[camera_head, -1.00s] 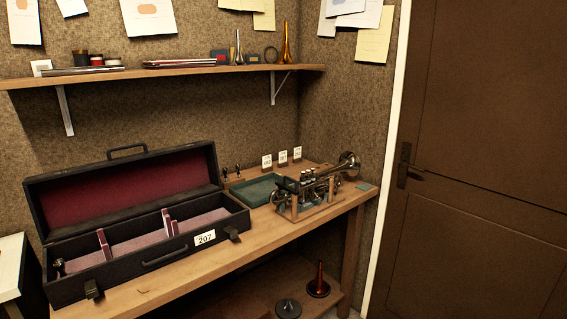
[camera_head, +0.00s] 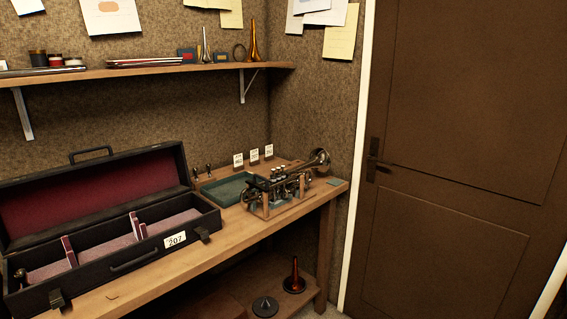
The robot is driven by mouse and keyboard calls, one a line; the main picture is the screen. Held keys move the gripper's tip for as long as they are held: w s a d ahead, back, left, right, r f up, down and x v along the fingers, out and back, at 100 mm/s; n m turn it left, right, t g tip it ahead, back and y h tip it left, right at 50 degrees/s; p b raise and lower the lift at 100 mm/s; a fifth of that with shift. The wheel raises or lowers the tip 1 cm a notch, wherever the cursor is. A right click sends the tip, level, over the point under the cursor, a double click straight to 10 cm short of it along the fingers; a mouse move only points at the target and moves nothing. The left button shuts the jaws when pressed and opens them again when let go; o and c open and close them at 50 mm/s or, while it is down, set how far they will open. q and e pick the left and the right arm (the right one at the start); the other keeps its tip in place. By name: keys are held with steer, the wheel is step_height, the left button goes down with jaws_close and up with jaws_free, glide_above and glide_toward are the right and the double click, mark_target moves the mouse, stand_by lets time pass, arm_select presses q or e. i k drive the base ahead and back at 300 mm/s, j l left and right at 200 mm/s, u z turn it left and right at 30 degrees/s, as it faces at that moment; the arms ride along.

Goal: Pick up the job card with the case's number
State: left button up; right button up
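An open black case (camera_head: 110,262) with a dark red lining stands at the left of the wooden bench. A white label on its front (camera_head: 175,240) reads 207. Three small white cards (camera_head: 254,155) stand in a row at the back of the bench, behind the trumpet; their print is too small to read. Neither of my grippers shows in the view.
A trumpet (camera_head: 284,184) rests on a wooden stand at the bench's right end. A green tray (camera_head: 222,191) lies between it and the case. A shelf (camera_head: 140,73) hangs above. A closed brown door (camera_head: 455,150) is at the right. The bench front (camera_head: 222,238) is clear.

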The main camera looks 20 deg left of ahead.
mark_target(253, 154)
steer(key=i, duration=1.5)
steer(key=i+l+u, duration=0.2)
steer(key=i+u, duration=0.3)
steer(key=i+l+u, duration=0.5)
steer(key=i+j, duration=0.05)
steer(key=j, duration=0.05)
